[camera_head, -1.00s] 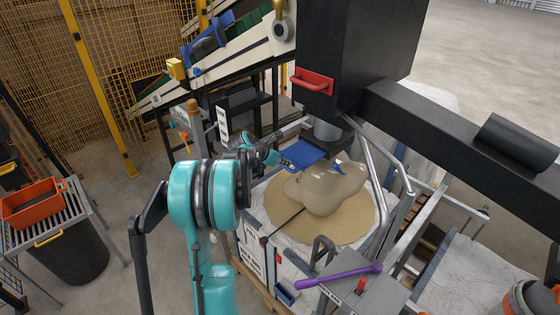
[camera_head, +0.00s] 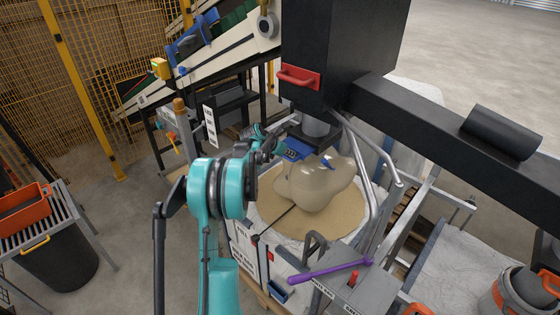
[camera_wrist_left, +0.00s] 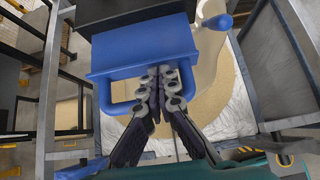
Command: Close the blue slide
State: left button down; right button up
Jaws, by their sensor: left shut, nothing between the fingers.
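The blue slide (camera_head: 296,148) is a flat plate under the black hopper (camera_head: 335,60), partly sticking out on its left side. In the left wrist view the slide (camera_wrist_left: 145,52) shows its front edge and a loop handle, with its far part under the dark hopper body. My left gripper (camera_head: 281,145) is at the slide's outer end. In the left wrist view its fingers (camera_wrist_left: 160,75) are shut together with nothing between them, their tips against or very close to the slide's front edge at the handle. My right gripper is not in view.
A beige mass (camera_head: 315,185) stands on a sand pile (camera_head: 270,209) in the white bag below the hopper. A purple bar (camera_head: 330,270) lies at the front. A red handle (camera_head: 298,77) is on the hopper. Metal rails (camera_head: 370,160) stand right of the bag; a conveyor is behind.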

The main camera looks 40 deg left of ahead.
pick_arm(q)
jog(key=w, duration=0.6)
jog(key=shift+d+f, duration=0.1)
jog(key=shift+d, duration=0.15)
jog(key=shift+w, duration=0.1)
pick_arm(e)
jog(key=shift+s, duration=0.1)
pick_arm(q)
jog(key=shift+r, duration=0.25)
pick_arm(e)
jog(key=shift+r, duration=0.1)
